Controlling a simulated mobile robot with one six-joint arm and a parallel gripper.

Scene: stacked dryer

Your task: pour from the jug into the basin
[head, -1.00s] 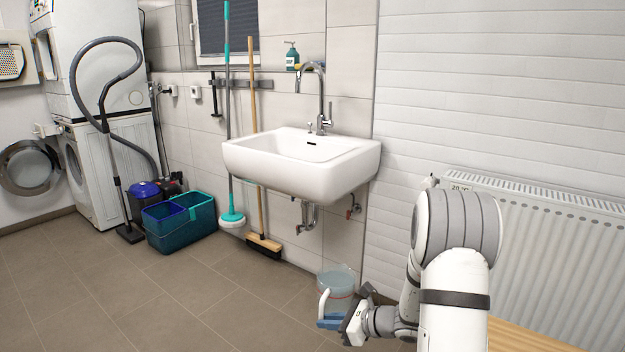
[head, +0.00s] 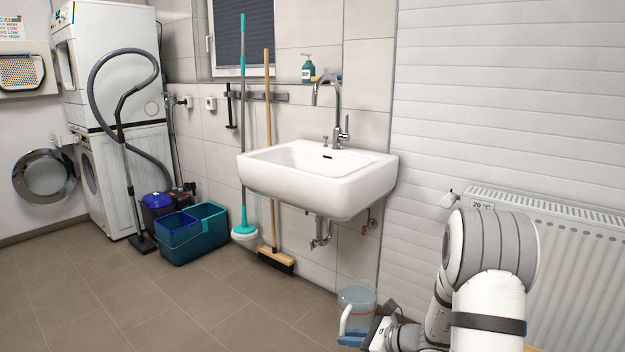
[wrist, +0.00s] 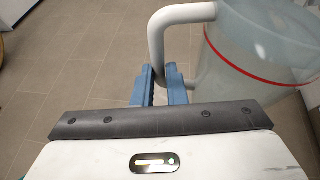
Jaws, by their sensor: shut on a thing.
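The jug (head: 357,297) is a clear, bluish vessel with a red band and a white handle. It shows low at the bottom right of the head view, and in the wrist view (wrist: 265,45) at the upper right. My gripper (head: 350,338) is shut on the jug's white handle (wrist: 158,45), with the blue fingers (wrist: 160,85) on either side of its lower part. The jug looks upright, below and right of the basin. Its contents are not clear to see. The white basin (head: 318,180) hangs on the tiled wall with a chrome tap (head: 338,110) above it.
A radiator (head: 560,260) stands on the right wall. A broom (head: 275,260) and a teal mop (head: 244,232) lean left of the basin. Teal and blue buckets (head: 190,232), a vacuum hose and stacked machines (head: 110,70) stand further left. The floor in front is clear.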

